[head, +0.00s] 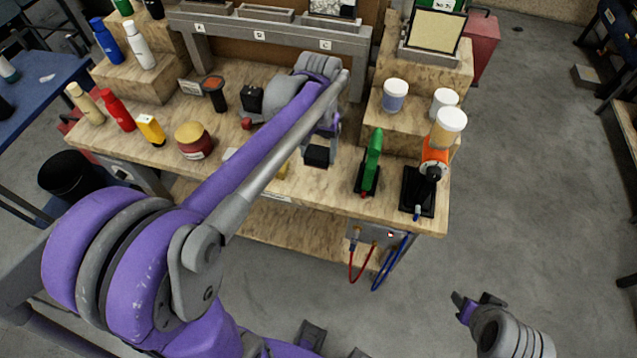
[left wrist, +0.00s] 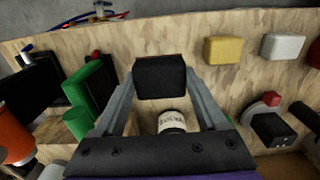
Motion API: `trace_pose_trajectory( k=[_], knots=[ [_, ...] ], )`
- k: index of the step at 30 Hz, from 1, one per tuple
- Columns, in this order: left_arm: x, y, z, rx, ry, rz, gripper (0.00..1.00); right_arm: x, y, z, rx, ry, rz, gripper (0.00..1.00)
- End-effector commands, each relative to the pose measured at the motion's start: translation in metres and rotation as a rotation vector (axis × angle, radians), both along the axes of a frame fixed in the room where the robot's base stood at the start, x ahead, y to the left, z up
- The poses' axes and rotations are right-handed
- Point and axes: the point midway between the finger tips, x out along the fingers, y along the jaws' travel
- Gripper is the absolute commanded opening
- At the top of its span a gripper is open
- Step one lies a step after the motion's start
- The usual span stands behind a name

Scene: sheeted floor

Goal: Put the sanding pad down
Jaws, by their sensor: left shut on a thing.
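My left gripper (head: 320,138) is over the front middle of the wooden bench. It is shut on a black block-shaped sanding pad (head: 316,156). In the left wrist view the pad (left wrist: 160,77) sits between the tips of both fingers. Bench top shows around it; I cannot tell whether it touches the surface. My right gripper (head: 478,299) is at the lower right over the floor, apart from the bench, with its fingers spread and nothing between them.
A yellow block (left wrist: 222,50) and a white block (left wrist: 283,46) lie beside the pad. A green tool (head: 372,160) and an orange tool (head: 433,163) stand to its right. A labelled jar (left wrist: 172,121) shows between the fingers.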

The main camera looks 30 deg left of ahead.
Motion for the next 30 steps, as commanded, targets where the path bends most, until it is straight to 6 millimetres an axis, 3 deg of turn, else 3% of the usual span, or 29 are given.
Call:
trace_pose_trajectory(
  k=[11,30],
  knots=[
    [0.000,-0.001,-0.002,-0.006,-0.004,0.004,0.30,0.000,0.000,0.000,0.000,0.000,0.000,0.50],
    [0.000,-0.001,-0.091,-0.005,-0.004,0.002,0.30,-0.002,0.000,-0.007,0.000,0.004,0.000,0.50]
  ],
)
